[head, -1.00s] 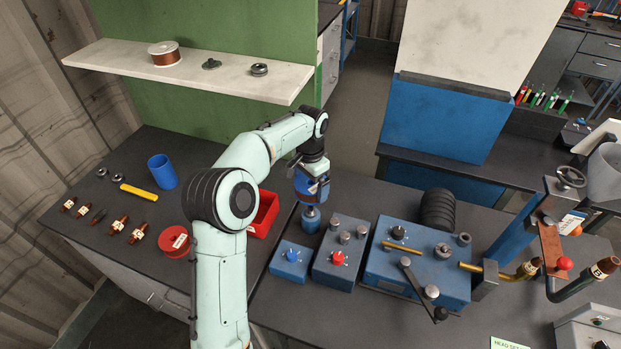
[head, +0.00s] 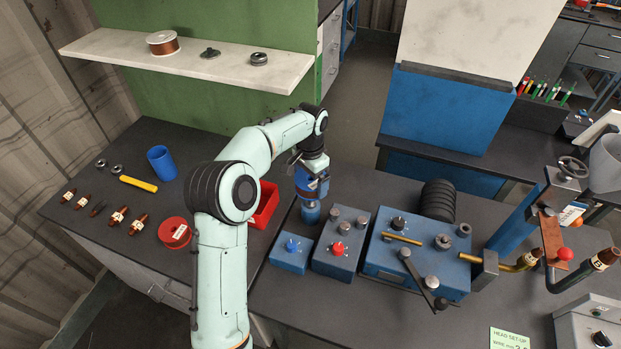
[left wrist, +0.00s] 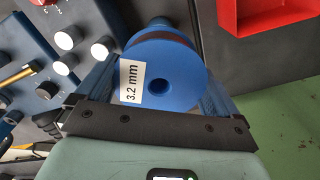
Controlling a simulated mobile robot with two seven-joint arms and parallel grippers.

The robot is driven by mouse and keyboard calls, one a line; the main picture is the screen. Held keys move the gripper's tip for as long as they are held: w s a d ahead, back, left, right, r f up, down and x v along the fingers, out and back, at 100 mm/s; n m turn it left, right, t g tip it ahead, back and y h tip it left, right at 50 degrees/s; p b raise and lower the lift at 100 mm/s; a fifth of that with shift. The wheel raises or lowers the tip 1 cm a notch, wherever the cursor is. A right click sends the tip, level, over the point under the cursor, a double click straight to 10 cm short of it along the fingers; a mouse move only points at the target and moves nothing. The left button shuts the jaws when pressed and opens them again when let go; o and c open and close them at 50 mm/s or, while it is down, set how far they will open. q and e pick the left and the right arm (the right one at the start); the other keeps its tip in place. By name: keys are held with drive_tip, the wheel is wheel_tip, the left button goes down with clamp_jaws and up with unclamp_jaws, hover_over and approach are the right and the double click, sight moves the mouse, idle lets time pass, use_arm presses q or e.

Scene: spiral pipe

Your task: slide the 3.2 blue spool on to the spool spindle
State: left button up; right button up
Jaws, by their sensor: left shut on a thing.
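My left gripper (head: 312,172) is shut on the blue spool (head: 307,188), which has a band of copper-coloured wire. In the left wrist view the spool (left wrist: 175,78) is held between both fingers, with a white "3.2 mm" label and a dark centre hole facing the camera. Directly beneath the spool in the head view is a blue cylindrical post (head: 310,213), seemingly the spool spindle. It also shows behind the spool in the left wrist view (left wrist: 155,23). The spool hides the post's top, so I cannot tell whether they are engaged. My right gripper is not in view.
A red bin (head: 266,203) stands left of the post. A small blue control box (head: 290,256), a grey knob box (head: 340,245) and the blue machine (head: 420,255) are close by on the right. A shelf (head: 110,52) hangs at the back left.

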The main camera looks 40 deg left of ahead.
sight(311, 203)
use_arm(q)
drive_tip(key=shift+f+b, duration=0.95)
drive_tip(key=shift+f, duration=2.45)
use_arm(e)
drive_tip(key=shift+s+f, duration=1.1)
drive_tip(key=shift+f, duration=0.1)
use_arm(q)
drive_tip(key=o, duration=1.3)
wheel_tip(311, 203, up, 14)
drive_tip(key=shift+f+p, duration=0.25)
drive_tip(key=shift+p, duration=0.75)
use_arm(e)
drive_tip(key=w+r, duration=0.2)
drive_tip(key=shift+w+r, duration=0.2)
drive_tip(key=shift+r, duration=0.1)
